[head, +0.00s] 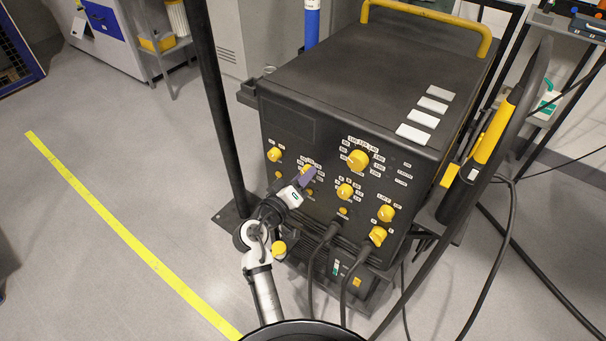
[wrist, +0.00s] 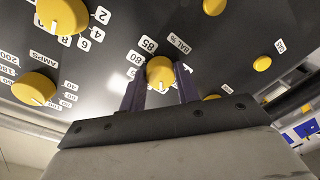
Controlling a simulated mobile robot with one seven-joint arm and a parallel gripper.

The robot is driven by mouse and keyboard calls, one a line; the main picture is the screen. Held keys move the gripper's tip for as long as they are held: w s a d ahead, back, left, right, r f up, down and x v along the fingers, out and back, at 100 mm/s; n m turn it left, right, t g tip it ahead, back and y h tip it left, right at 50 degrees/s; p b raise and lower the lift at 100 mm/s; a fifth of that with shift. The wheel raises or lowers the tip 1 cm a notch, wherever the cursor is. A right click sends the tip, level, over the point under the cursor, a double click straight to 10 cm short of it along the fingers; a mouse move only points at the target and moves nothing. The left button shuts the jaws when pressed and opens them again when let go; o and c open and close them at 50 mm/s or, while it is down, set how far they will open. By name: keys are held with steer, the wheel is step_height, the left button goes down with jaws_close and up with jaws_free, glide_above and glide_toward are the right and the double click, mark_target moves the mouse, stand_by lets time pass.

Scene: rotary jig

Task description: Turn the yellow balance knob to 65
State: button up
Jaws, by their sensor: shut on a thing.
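The yellow balance knob (wrist: 160,70) sits on the black front panel, beside a label reading "BAL %". My gripper (wrist: 161,92) is shut on it, with one purple finger on each side. The knob's white pointer mark shows at its lower edge in the wrist view, pointing toward my gripper. Number labels 85 and 80 show above and left of the knob; further scale labels are small or hidden by the fingers. In the head view my gripper (head: 305,179) reaches the panel's left part and mostly covers the knob (head: 306,168).
The black machine (head: 370,80) carries several other yellow knobs, including a large one (head: 358,159) right of my gripper. In the wrist view a knob marked AMPS (wrist: 35,88) is on the left. Cables hang below the panel. A black post (head: 218,100) stands left; open floor lies beyond.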

steer(key=shift+n, duration=0.3)
steer(key=o, duration=1)
steer(key=shift+c, duration=0.2)
steer(key=b+v, duration=0.3)
steer(key=v, duration=1.1)
